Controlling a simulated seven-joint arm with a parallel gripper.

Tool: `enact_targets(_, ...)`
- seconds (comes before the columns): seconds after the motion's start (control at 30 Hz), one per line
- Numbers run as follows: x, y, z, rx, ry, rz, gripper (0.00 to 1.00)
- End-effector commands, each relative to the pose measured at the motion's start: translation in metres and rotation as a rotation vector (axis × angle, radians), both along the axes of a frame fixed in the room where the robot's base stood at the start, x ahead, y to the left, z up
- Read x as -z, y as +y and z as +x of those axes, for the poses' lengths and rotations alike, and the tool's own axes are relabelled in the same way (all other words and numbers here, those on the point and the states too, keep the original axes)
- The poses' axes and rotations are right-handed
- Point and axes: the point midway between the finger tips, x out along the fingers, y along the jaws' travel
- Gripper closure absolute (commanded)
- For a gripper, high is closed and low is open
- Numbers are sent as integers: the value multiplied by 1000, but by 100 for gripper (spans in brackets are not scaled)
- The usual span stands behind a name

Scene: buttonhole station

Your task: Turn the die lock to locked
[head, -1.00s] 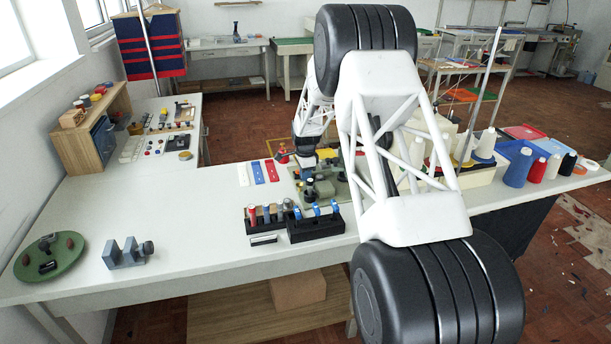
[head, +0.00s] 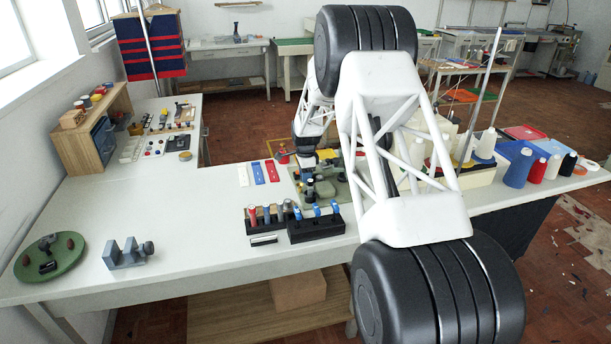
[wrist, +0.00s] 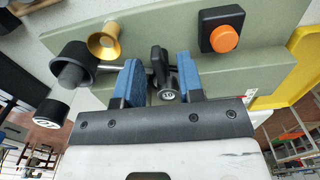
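In the wrist view, my gripper (wrist: 160,78) has two blue-padded fingers standing apart. A dark upright lever-like knob (wrist: 157,60), which appears to be the die lock, is between the fingers. Gaps show beside it, so the fingers look open around it rather than clamped. A short metal cylinder with a marked round end (wrist: 168,95) sits close by it, between the fingers. I cannot read a locked or unlocked mark.
An orange button on a black base (wrist: 222,38) is right of the fingers. A gold flared cup (wrist: 108,38) and a black cylinder (wrist: 72,62) are to their left. Black tool racks (head: 316,229) stand in front of the machine. The table's left part (head: 180,215) has free room.

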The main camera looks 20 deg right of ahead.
Motion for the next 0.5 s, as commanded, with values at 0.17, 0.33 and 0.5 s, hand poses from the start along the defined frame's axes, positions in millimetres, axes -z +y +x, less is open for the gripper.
enact_targets(0.17,-4,0,0,0,0,0,65)
enact_targets(0.33,-18,0,0,0,-2,0,65)
enact_targets(0.5,-40,0,0,0,-2,0,65)
